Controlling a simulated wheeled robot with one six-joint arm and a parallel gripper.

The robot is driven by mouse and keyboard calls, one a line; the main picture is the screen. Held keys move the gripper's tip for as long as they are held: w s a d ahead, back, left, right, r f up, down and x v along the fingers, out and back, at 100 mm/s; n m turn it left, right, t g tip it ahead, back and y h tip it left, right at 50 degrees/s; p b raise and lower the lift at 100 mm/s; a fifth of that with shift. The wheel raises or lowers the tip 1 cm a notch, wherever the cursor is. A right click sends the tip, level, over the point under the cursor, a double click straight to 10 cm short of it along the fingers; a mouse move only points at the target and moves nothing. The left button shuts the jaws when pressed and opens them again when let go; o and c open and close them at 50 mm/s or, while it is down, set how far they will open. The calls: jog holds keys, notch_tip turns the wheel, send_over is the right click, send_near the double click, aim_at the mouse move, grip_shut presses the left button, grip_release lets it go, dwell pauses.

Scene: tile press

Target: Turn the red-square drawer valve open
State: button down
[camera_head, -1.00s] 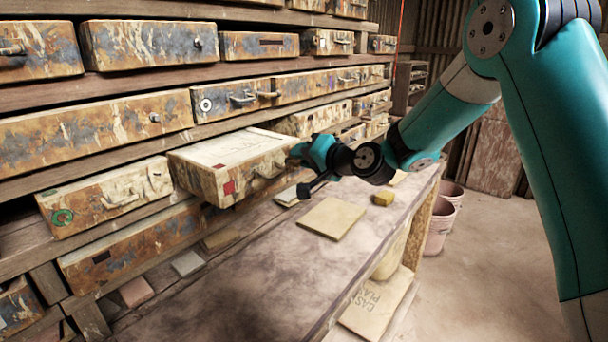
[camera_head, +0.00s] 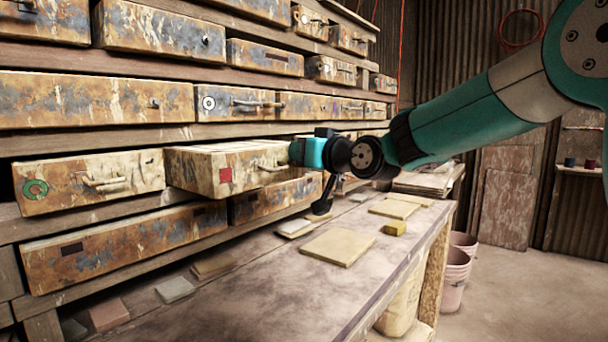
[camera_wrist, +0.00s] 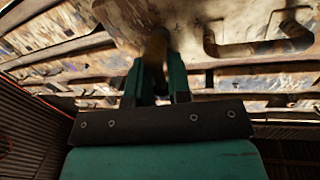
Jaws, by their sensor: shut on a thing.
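A drawer with a green ring (camera_head: 60,182) is left of it, and other rusty drawers (camera_head: 120,245) lie below. The workbench (camera_head: 270,275) in front holds a flat tan tile (camera_head: 338,246) and a small yellow block (camera_head: 395,228). Pink buckets (camera_head: 455,275) stand on the floor at right.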

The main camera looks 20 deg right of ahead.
jog(key=shift+s+a+n+b, duration=0.1)
jog(key=shift+a+n+b, duration=0.05)
jog(key=shift+n+b, duration=0.8)
jog(key=c, duration=1.2)
grip_release()
jog(key=shift+c, duration=0.2)
jog(key=shift+s, duration=0.1)
jog(key=b+v, duration=0.3)
jog(key=v, duration=1.4)
jog(key=shift+s+f, duration=0.15)
jog(key=shift+f, duration=0.05)
